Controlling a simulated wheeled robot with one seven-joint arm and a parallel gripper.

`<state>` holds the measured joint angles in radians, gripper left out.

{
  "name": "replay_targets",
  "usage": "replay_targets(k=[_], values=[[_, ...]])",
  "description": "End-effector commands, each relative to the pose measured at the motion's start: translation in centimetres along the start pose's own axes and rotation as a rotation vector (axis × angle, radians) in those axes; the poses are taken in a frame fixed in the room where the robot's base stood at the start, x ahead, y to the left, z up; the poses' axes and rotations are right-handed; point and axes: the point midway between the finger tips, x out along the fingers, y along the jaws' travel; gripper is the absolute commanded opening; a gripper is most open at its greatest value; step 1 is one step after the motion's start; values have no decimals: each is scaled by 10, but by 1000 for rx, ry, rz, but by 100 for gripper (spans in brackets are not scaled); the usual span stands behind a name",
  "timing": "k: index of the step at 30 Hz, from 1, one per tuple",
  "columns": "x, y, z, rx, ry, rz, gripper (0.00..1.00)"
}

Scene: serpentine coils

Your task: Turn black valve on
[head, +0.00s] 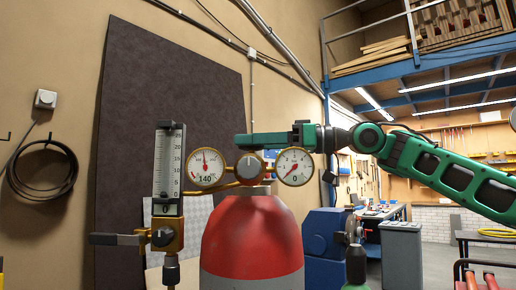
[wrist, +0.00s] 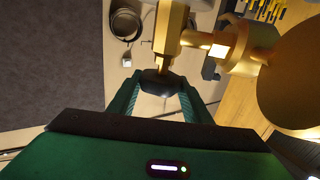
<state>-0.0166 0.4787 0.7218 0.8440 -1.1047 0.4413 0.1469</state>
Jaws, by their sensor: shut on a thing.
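The black valve (wrist: 160,82) is a dark round knob at the end of a brass stem (wrist: 168,38) in the wrist view. My gripper (wrist: 161,88) has one green finger on each side of the knob and is shut on it. In the head view my gripper (head: 243,141) reaches in from the right, just above the regulator between two round gauges. The left gauge (head: 206,167) reads 140 and the right gauge (head: 294,167) reads 0.
A red-topped gas cylinder (head: 252,238) stands below the regulator. A flowmeter (head: 168,170) with a grey lever (head: 117,239) stands at left. A dark panel (head: 140,100) leans on the wall behind. A blue machine (head: 318,240) stands at right.

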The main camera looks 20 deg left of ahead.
Motion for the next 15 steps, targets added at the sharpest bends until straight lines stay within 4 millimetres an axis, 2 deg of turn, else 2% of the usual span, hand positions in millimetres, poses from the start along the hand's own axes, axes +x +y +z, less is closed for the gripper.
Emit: replay_targets(k=[15], values=[[1, 2, -1, 6, 6, -181, 22]])
